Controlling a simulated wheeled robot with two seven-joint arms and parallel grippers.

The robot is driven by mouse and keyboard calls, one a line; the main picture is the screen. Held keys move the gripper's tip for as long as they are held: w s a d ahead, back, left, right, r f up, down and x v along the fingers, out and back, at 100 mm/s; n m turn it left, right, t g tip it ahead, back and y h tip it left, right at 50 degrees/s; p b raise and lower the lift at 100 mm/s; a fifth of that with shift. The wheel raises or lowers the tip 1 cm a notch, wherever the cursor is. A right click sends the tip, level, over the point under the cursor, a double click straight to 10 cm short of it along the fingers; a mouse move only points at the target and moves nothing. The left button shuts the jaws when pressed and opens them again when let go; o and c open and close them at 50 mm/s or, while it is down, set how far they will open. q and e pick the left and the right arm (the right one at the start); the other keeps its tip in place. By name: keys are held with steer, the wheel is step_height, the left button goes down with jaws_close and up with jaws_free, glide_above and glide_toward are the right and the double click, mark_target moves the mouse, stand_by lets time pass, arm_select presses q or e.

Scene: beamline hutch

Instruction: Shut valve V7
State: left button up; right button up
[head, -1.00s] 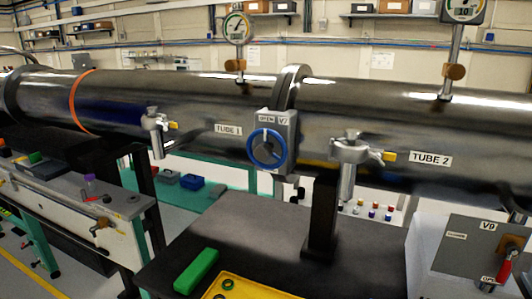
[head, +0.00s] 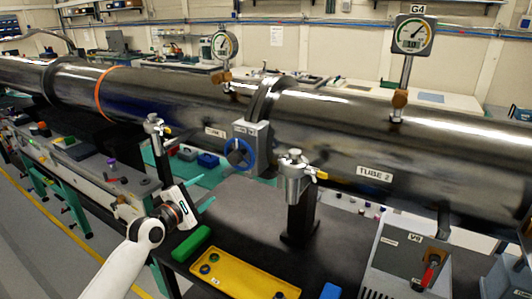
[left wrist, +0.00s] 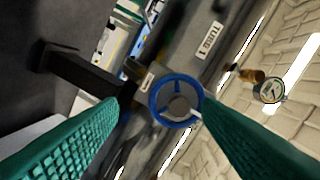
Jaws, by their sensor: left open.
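Valve V7 is a grey box (head: 252,136) on the dark steel tube, with a blue handwheel (head: 239,153) on its front. My left gripper (head: 209,187), with teal fingers, is open and empty, a little below and left of the handwheel in the head view. In the left wrist view the blue handwheel (left wrist: 176,101) shows between and beyond the two fingertips, with its spokes and grey hub in view. The fingers look apart from the wheel. The valve's label is not readable now. My right gripper is not in view.
A yellow tray (head: 244,272) and a green box (head: 192,243) lie on the dark bench below. Gauge G4 (head: 413,35) rises above the tube.

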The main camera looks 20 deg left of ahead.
arm_select(q)
glide_toward(232, 160)
steer(key=shift+n+t+h, duration=0.3)
steer(key=w, duration=0.4)
steer(key=w+p, duration=0.1)
steer(key=w, duration=0.3)
steer(key=shift+w+d+f+p, duration=0.25)
steer(key=shift+w+p, duration=0.05)
steer(key=shift+w, duration=0.65)
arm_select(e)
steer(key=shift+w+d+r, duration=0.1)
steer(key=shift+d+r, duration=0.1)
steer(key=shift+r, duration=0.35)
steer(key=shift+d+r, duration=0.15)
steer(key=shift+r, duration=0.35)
arm_select(q)
steer(key=c, duration=1)
